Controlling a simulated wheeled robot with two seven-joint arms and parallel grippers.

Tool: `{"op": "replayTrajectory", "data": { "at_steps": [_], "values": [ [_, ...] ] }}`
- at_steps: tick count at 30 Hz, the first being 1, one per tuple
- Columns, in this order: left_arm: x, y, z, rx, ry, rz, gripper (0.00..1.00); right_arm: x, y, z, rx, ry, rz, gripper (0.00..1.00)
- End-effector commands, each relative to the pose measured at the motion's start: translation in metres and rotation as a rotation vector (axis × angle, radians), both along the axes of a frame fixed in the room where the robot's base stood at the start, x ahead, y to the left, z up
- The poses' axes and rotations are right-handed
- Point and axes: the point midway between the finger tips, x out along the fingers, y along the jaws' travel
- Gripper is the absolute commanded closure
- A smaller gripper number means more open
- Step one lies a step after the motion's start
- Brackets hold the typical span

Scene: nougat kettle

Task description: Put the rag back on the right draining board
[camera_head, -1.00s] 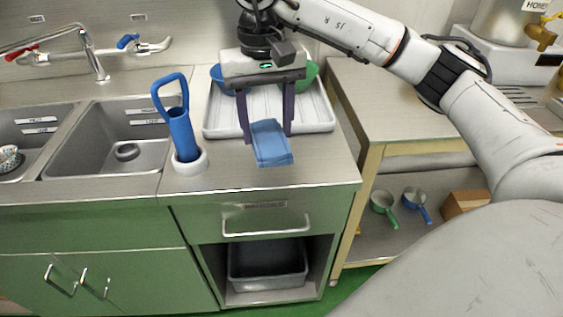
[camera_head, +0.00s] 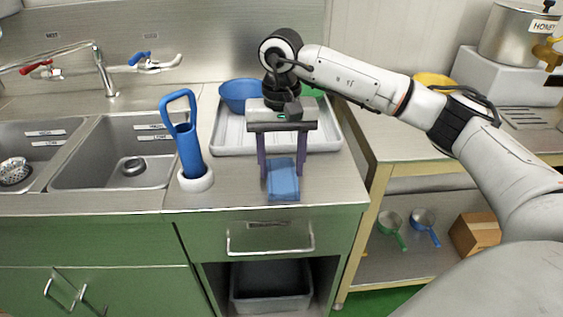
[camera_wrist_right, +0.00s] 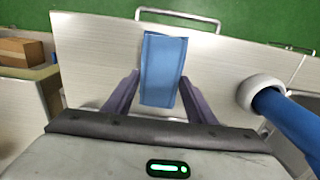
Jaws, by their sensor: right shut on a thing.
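The rag (camera_head: 283,183) is a folded light-blue cloth. My right gripper (camera_head: 284,175) is shut on it, with one dark purple finger on each side. The rag hangs over the front part of the right draining board (camera_head: 231,190), the bare steel top right of the sinks. Whether its lower end touches the steel I cannot tell. In the right wrist view the rag (camera_wrist_right: 162,68) lies between the fingertips, its far end near the counter's front edge. My left gripper is not in view.
A blue-handled tool (camera_head: 189,148) stands in a white ring holder left of the rag. Behind the gripper is a pale tray (camera_head: 228,138) with a blue bowl (camera_head: 238,95) and a green one. A drawer handle (camera_head: 270,241) projects below the front edge.

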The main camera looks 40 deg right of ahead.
Motion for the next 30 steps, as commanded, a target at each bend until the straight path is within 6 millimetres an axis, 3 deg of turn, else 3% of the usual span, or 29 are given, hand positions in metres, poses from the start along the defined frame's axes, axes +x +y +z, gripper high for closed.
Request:
{"op": "replayTrajectory", "data": {
  "at_steps": [9,10,13,24,30],
  "values": [
    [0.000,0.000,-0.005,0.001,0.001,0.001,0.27,0.000,0.000,-0.004,-0.001,-0.001,0.000,0.70],
    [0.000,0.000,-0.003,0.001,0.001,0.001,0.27,0.000,0.000,-0.003,-0.001,-0.001,0.000,0.44],
    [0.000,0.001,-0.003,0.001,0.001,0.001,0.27,0.000,0.000,-0.002,-0.001,-0.001,0.000,0.30],
    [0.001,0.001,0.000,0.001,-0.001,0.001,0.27,0.001,0.000,0.004,0.000,-0.002,0.000,0.30],
    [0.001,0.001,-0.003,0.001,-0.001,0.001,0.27,0.002,0.000,0.038,0.000,-0.006,-0.001,0.30]
  ]
}}
